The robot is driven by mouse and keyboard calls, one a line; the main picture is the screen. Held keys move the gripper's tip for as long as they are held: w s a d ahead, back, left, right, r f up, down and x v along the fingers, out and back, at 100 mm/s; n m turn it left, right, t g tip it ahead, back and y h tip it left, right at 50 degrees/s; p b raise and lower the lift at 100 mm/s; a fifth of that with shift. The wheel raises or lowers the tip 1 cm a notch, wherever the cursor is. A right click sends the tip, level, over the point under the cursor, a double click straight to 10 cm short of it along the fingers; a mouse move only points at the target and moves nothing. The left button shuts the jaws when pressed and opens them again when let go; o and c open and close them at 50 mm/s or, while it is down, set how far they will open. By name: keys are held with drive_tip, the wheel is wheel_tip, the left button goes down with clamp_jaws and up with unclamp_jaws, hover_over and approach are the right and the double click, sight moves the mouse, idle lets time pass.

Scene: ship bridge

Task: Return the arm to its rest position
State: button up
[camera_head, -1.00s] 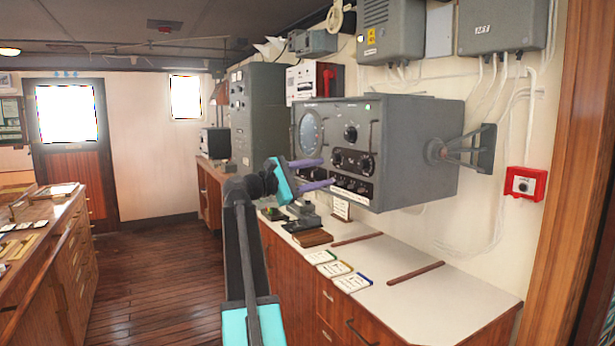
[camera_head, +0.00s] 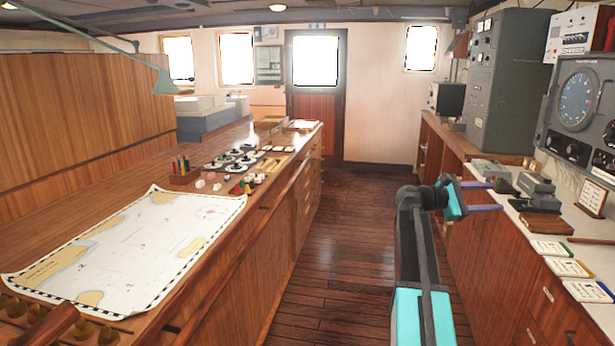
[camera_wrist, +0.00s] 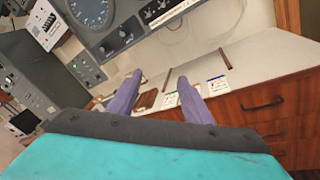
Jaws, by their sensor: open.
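My gripper (camera_head: 482,195) is at the end of my raised arm, right of centre in the head view, over the aisle by the right-hand counter. Its two purple fingers point right, toward the counter. In the wrist view my gripper (camera_wrist: 160,95) shows both fingers spread apart with nothing between them. Beyond the fingertips are the white counter top, cards and drawers. The fingers appear clear of the counter and the things on it.
The right counter (camera_head: 490,225) carries small devices (camera_head: 541,192) and several cards (camera_head: 567,267). A grey radar unit (camera_head: 577,120) hangs above it. A chart (camera_head: 140,245) lies on the left wooden table (camera_head: 245,250). The plank floor (camera_head: 345,240) between is clear.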

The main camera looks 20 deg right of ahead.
drive_tip(key=w+a+f+n+t+y, duration=0.1)
drive_tip(key=w+a+f, duration=0.3)
drive_tip(key=f, duration=0.5)
drive_tip(key=w+a+f+n+t+y, duration=0.15)
drive_tip(key=a+f, duration=0.35)
drive_tip(key=f, duration=0.5)
drive_tip(key=w+a+f+n+t, duration=0.1)
drive_tip(key=w+a+f+n, duration=0.15)
drive_tip(key=a+f, duration=0.45)
drive_tip(key=s+a+f+y, duration=0.2)
drive_tip(key=a+f, duration=0.5)
drive_tip(key=f, duration=0.5)
drive_tip(key=s+a+f+y, duration=0.15)
drive_tip(key=a+f, duration=0.45)
drive_tip(key=f, duration=0.6)
drive_tip(key=s+a+f+m+g+y, duration=0.15)
drive_tip(key=s+a+f+y, duration=0.25)
drive_tip(key=s+a+f, duration=1.3)
drive_tip(key=s+a+f+m+g+y, duration=0.1)
drive_tip(key=s+a+f+m+y, duration=0.2)
drive_tip(key=s+a+m, duration=0.2)
drive_tip(key=s+a+f+m+g+y, duration=0.1)
drive_tip(key=s+a+f+m+y, duration=0.2)
drive_tip(key=s+a, duration=0.5)
drive_tip(key=a+m+y, duration=0.1)
drive_tip(key=a+m, duration=0.1)
drive_tip(key=a, duration=0.1)
drive_tip(key=shift+s+a+f, duration=0.25)
drive_tip(key=shift+s+f, duration=0.1)
drive_tip(key=shift+s, duration=0.05)
